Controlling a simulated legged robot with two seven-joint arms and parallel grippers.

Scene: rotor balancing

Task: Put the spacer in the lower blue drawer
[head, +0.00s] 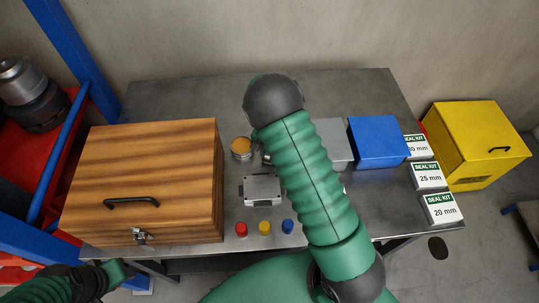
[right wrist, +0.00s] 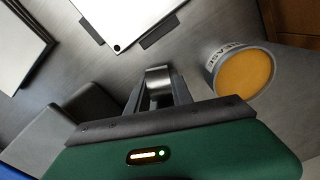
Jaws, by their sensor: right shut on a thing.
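In the right wrist view my right gripper (right wrist: 160,92) is shut on a small, shiny metal piece, seemingly the spacer (right wrist: 158,76). It is over the grey tabletop. In the head view my green right arm crosses the middle of the table and hides that gripper and the spacer. A blue box-shaped unit (head: 378,142) stands at the right of the table, beside a grey one (head: 335,140). I cannot make out a lower blue drawer or whether one is open.
A wooden box (head: 150,170) fills the table's left. A grease tin (head: 241,148), also in the wrist view (right wrist: 243,70), and a silver case (head: 262,190) stand near my arm. Coloured caps (head: 264,228) line the front. Seal kit boxes (head: 428,176) and a yellow box (head: 470,140) are right.

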